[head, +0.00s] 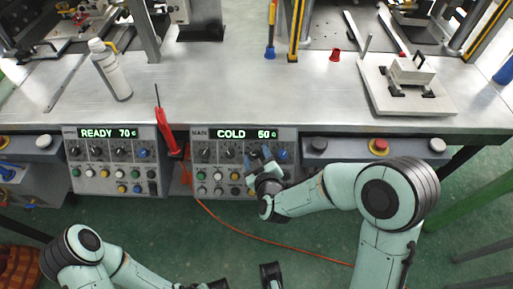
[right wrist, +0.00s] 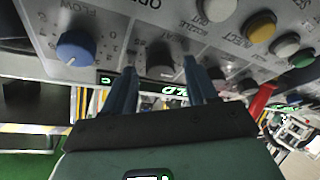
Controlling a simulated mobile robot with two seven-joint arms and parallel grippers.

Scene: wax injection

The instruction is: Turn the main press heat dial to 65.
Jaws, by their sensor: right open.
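The main press panel (head: 227,192) is marked MAIN. Its green display (head: 246,134) reads COLD and a number that looks like 50. A row of dials sits below it, with a dark dial (head: 204,154) at the left end and a blue dial (head: 281,154) at the right end. My right gripper (head: 262,158) is open at the right part of this row. In the right wrist view its two fingers (right wrist: 160,85) stand either side of a dark dial (right wrist: 160,58); contact cannot be told. The blue FLOW dial (right wrist: 75,48) is beside it.
A second panel (head: 111,182) at left reads READY 70. A red-handled tool (head: 166,132) hangs between the panels. A white bottle (head: 110,72) and a white block on a plate (head: 408,85) are on the metal bench (head: 220,85). Buttons sit below the dials.

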